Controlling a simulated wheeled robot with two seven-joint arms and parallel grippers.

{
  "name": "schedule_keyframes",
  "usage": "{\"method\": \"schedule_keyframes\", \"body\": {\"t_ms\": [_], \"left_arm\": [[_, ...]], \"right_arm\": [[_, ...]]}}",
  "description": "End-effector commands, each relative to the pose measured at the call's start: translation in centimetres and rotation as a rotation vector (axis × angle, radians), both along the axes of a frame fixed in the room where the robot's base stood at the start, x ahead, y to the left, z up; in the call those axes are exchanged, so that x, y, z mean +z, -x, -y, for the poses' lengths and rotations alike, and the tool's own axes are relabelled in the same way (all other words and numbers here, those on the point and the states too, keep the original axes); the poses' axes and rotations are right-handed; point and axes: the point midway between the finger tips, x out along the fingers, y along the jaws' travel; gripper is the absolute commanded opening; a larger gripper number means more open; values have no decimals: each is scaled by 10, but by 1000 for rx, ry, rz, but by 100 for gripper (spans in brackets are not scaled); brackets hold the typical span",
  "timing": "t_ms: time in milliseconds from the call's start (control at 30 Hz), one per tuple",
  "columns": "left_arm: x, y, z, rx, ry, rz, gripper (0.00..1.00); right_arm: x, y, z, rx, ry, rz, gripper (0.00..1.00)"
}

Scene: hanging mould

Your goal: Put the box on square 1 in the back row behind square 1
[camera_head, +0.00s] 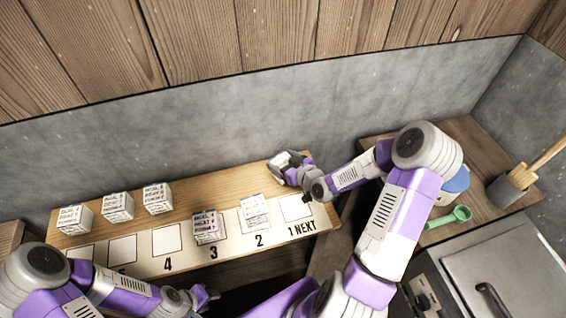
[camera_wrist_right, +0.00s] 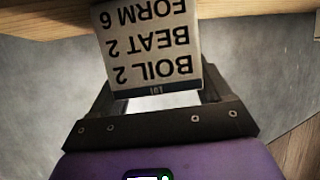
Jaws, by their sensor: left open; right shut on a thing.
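The box (camera_wrist_right: 150,45), white with black print reading "BOIL 2 BEAT 2 FORM 6", is between the fingers of my right gripper (camera_wrist_right: 157,105) in the right wrist view. In the head view my right gripper (camera_head: 288,165) is shut on it above the back strip of the board, behind square 1 (camera_head: 296,207). The gripper largely hides the box there, and I cannot tell whether it touches the wood. Square 1 is bare. My left gripper (camera_head: 205,297) is open and empty in front of the board.
Boxes stand on square 2 (camera_head: 254,209) and square 3 (camera_head: 208,227). Three more boxes (camera_head: 117,206) stand in the back row at the left. The back strip between them and my right gripper is clear. A grey wall (camera_head: 230,120) rises behind. A green scoop (camera_head: 460,214) lies at the right.

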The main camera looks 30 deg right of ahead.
Motion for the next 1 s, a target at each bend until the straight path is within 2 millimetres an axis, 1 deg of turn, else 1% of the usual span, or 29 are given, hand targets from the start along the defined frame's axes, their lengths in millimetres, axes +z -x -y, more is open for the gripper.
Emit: {"method": "schedule_keyframes", "body": {"t_ms": [167,333,367,400,467,500,733,833,967,1000], "left_arm": [[1,0,0,0,0,0,43],[-5,0,0,0,0,0,43],[-3,0,0,0,0,0,43],[-3,0,0,0,0,0,43],[-3,0,0,0,0,0,43],[-3,0,0,0,0,0,43],[-2,0,0,0,0,0,43],[3,0,0,0,0,0,43],[6,0,0,0,0,0,43],[8,0,0,0,0,0,43]], "right_arm": [[2,-1,0,0,3,3,42],[-3,-1,0,1,2,3,42],[-2,0,0,1,2,1,83],[-2,0,0,1,2,1,89],[-2,0,0,1,2,1,98],[-2,0,0,1,2,1,100],[-1,0,0,1,2,1,100],[4,0,0,0,1,1,100],[12,21,5,-3,4,1,100],[15,30,6,-3,4,-1,100]]}}
